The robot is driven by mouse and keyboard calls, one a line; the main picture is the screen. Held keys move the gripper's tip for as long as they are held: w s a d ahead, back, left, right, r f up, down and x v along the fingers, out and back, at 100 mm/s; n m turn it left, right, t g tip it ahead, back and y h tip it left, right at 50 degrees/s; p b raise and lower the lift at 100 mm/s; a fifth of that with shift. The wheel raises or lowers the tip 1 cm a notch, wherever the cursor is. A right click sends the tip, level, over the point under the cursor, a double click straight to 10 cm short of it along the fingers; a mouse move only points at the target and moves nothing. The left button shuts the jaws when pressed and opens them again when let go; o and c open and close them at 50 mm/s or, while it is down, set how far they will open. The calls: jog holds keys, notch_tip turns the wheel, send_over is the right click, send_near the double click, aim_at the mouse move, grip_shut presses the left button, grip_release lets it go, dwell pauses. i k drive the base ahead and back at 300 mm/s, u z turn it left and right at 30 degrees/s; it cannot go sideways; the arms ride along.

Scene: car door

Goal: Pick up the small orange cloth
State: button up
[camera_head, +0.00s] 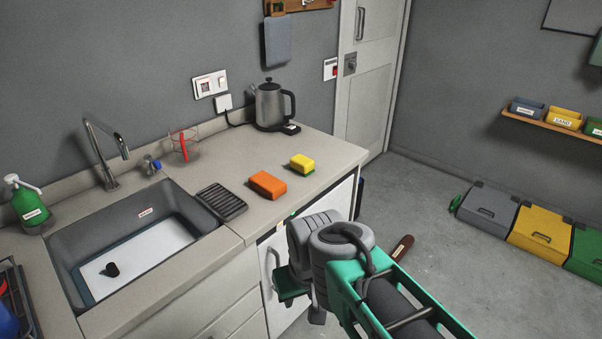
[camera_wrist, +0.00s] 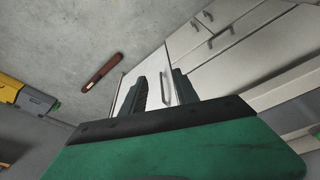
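A small orange folded cloth or pad (camera_head: 267,185) lies flat on the countertop, right of the sink and near the counter's front edge. My gripper (camera_wrist: 157,88) shows its two dark fingers apart in the wrist view, with nothing between them. Beyond them is the white front of the appliance or cabinet below the counter. In the head view my gripper is in front of that front, below counter height, largely hidden by my wrist. The orange cloth is not in the wrist view.
A yellow and green sponge (camera_head: 302,164) lies behind the cloth to the right; a dark ribbed rack (camera_head: 222,201) lies to its left. A brown-handled object (camera_wrist: 101,74) lies on the floor.

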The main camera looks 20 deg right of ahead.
aim_at(268, 186)
jog(key=z, duration=0.15)
jog(key=i, duration=0.55)
jog(key=u, duration=0.2)
jog(key=k, duration=0.45)
jog(key=u, duration=0.85)
jog(key=i, duration=0.5)
jog(key=z, duration=0.05)
